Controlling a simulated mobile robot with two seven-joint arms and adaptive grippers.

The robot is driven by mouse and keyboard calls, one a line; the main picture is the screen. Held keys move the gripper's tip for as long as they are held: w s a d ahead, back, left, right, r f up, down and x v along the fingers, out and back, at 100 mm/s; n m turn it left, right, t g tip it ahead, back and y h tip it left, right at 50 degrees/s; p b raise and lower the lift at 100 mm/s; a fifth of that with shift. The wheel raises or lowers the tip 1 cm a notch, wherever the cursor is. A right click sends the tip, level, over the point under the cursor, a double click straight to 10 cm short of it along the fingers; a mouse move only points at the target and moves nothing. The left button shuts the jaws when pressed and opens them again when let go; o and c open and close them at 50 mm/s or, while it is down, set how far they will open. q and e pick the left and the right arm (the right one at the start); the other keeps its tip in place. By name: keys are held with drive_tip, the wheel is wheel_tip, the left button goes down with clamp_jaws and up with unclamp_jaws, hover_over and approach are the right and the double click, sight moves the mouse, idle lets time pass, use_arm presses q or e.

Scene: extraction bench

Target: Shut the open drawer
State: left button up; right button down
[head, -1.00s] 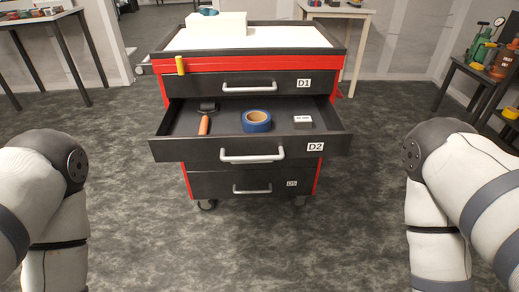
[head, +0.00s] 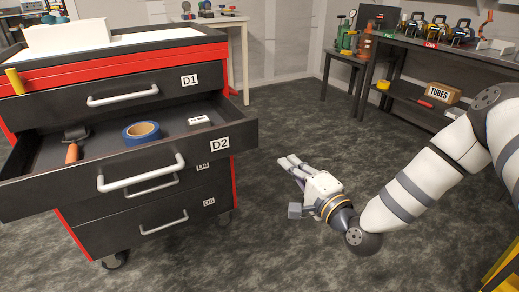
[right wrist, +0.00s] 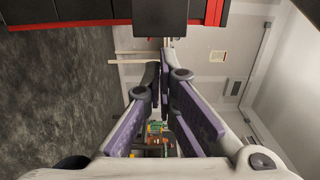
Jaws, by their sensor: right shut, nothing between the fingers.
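The open drawer D2 (head: 50,193) juts out of the red and black cabinet (head: 68,220) in the head view. Its silver bar handle (head: 140,178) runs across the front. Inside lie a blue tape roll (head: 141,132), an orange-handled roller (head: 72,152) and a small white box (head: 199,121). My right gripper (head: 287,161) is shut and empty, to the right of the drawer and apart from it. In the right wrist view its fingers (right wrist: 166,52) come together, with the cabinet (right wrist: 85,10) at the top edge. My left gripper is in neither current view.
Drawers D1 (head: 60,103) and D5 (head: 110,230) are closed. A white box (head: 68,37) stands on the cabinet top. A dark bench (head: 425,60) with tools and a TUBES box (head: 443,92) stands at the right. Open floor (head: 270,240) lies right of the cabinet.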

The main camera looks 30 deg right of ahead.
sight(257, 134)
drive_tip(key=w+b, duration=0.1)
drive_tip(key=w, duration=1.2)
drive_tip(key=shift+w+a+b, duration=0.15)
drive_tip(key=shift+w+b, duration=0.1)
drive_tip(key=shift+b, duration=0.1)
use_arm(q)
drive_tip(key=shift+x, duration=0.8)
drive_tip(key=shift+w+f, duration=0.1)
use_arm(e)
drive_tip(key=shift+w, duration=0.1)
